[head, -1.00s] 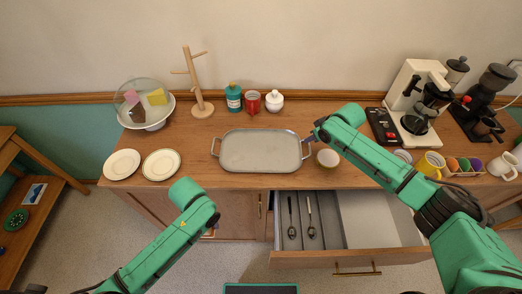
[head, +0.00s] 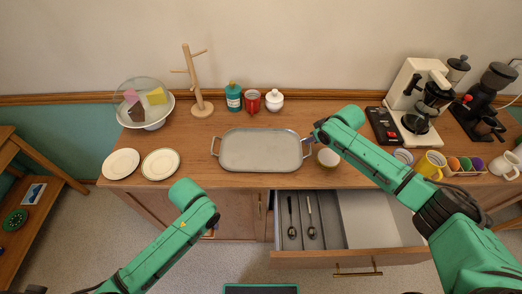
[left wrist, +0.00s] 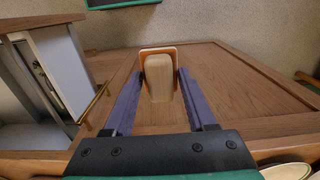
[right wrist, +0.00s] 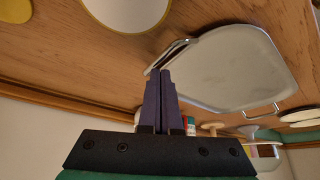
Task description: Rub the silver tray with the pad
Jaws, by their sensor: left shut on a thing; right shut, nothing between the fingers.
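The silver tray (head: 260,151) lies flat on the wooden cabinet top, a handle at each end. It also shows in the right wrist view (right wrist: 230,68). My right gripper (right wrist: 164,74) is shut and empty, its fingertips close to the tray's right handle (right wrist: 170,56); I cannot tell if they touch it. In the left wrist view my left gripper (left wrist: 160,76) is shut on the pad (left wrist: 158,80), which has a pale wooden grip and an orange-and-white rimmed part beyond it. This gripper is low in front of the cabinet, mostly hidden by my arm in the head view.
A bowl (head: 328,158) stands right of the tray, two plates (head: 160,163) at left. The open drawer (head: 375,217) with two spoons juts out in front.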

